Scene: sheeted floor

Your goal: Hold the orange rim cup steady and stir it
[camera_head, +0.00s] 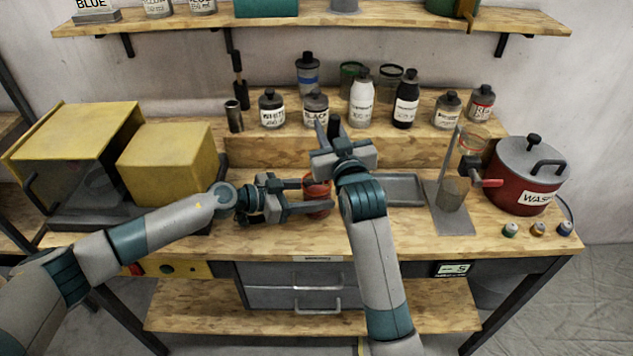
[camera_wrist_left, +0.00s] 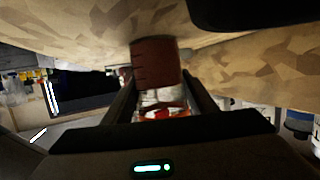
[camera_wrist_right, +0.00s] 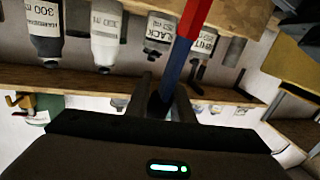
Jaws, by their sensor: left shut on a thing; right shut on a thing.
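The red-orange cup (camera_head: 317,190) stands on the workbench near its middle. My left gripper (camera_head: 318,198) is shut around the cup's sides, coming from the left. In the left wrist view the cup (camera_wrist_left: 156,66) sits between the fingers, with a dark red band and a clear part with orange-red. My right gripper (camera_head: 328,132) is above and slightly behind the cup. It is shut on a red and blue stick (camera_wrist_right: 182,62), seen in the right wrist view. In the head view the stick is hidden by the gripper, so I cannot tell whether it reaches into the cup.
Labelled bottles (camera_head: 361,98) stand on the raised back shelf. A grey tray (camera_head: 400,188), a metal stand (camera_head: 452,215) and a red pot (camera_head: 527,175) are to the right. Yellow boxes (camera_head: 165,160) are at left. The bench front is mostly clear.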

